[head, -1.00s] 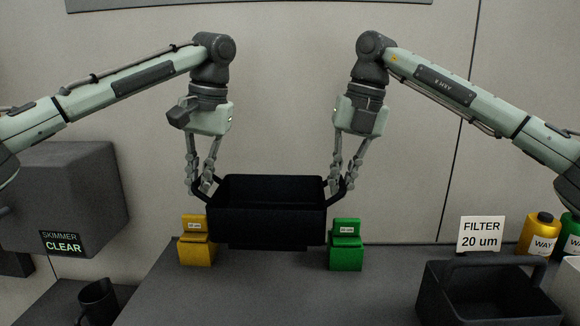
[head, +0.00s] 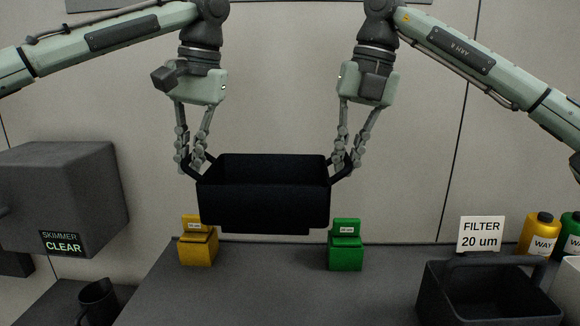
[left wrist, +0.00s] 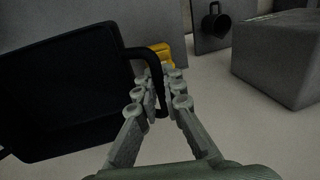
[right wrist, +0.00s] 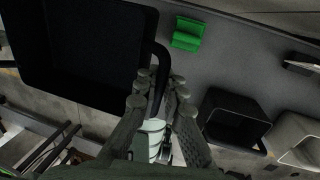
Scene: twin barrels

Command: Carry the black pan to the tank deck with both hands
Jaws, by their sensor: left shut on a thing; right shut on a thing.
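The black pan (head: 264,200) hangs in the air in the head view, roughly level, above the grey deck. My left gripper (head: 191,163) is shut on the pan's left handle, and my right gripper (head: 347,166) is shut on its right handle. In the left wrist view the fingers (left wrist: 160,90) close around the handle beside the pan (left wrist: 70,90). In the right wrist view the fingers (right wrist: 160,88) close around the other handle beside the pan (right wrist: 95,50). I cannot tell from its label which surface is the tank deck.
A yellow block (head: 198,248) and a green block (head: 345,252) stand on the grey deck (head: 270,285) below the pan. A dark carrier (head: 480,300), a filter sign (head: 481,234) and bottles (head: 541,235) stand at right. The skimmer box (head: 60,190) and a black mug (head: 97,302) are at left.

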